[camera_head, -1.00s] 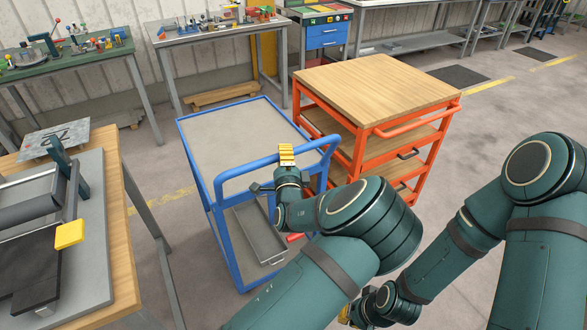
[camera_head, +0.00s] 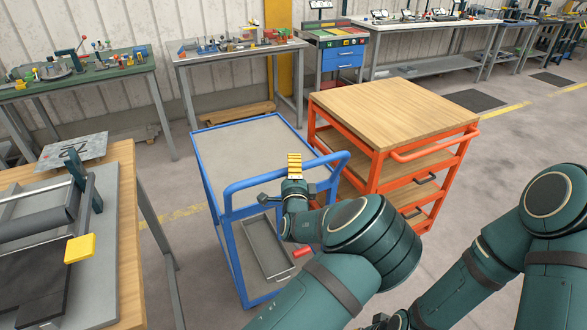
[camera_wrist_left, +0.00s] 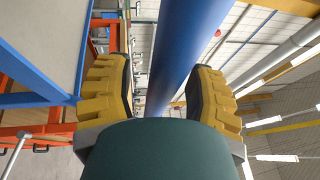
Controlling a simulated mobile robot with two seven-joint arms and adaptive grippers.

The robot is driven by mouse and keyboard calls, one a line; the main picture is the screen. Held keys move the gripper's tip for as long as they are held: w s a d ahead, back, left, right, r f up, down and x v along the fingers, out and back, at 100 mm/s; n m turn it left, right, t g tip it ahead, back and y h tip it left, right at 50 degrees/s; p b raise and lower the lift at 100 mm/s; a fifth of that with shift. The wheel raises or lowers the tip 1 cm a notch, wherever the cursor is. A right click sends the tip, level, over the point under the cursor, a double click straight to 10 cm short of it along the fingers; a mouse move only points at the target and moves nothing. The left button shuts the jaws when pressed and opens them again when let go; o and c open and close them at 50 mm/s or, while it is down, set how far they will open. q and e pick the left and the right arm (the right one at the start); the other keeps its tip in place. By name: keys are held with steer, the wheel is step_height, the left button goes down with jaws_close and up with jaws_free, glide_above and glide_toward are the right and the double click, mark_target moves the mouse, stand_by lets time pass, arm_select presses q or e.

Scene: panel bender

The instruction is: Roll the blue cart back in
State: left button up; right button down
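The blue cart (camera_head: 203,168) stands in the middle of the head view, with a grey top, a lower shelf and a raised blue push handle on its near side. My left gripper (camera_head: 294,165) is at that handle, near its middle. In the left wrist view the blue handle bar (camera_wrist_left: 178,60) runs between the two yellow finger pads of my left gripper (camera_wrist_left: 158,98). A gap shows beside the bar, so the fingers are open around it. My right gripper (camera_head: 380,320) barely shows at the bottom edge, mostly cut off.
An orange cart (camera_head: 375,142) with a wooden top stands close to the blue cart's right. A wooden table (camera_head: 125,230) with a roller device is at the left. Benches (camera_head: 240,52) line the back wall. Grey floor is open left of the blue cart and at the right.

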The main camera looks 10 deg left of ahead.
arm_select(q)
steer(key=shift+s+d, duration=0.1)
steer(key=shift+s, duration=0.05)
steer(key=v, duration=1.1)
steer(key=shift+s, duration=0.35)
steer(key=shift+f, duration=0.2)
steer(key=s+a+f+n+g, duration=0.3)
steer(key=s+f+n+g, duration=0.15)
steer(key=f, duration=0.55)
steer(key=s+a+f+n+g, duration=0.4)
steer(key=s+f+g, duration=0.15)
steer(key=f, duration=0.45)
steer(key=s+d+n+g+h, duration=0.3)
steer(key=s+n+g+h, duration=0.1)
steer(key=s, duration=0.3)
steer(key=s+d+f+n+g+h, duration=0.1)
steer(key=s+d+n+g+h, duration=0.2)
steer(key=s, duration=0.4)
steer(key=shift+d+n+g+h, duration=0.45)
steer(key=shift+n+h, duration=0.15)
steer(key=shift+n, duration=0.55)
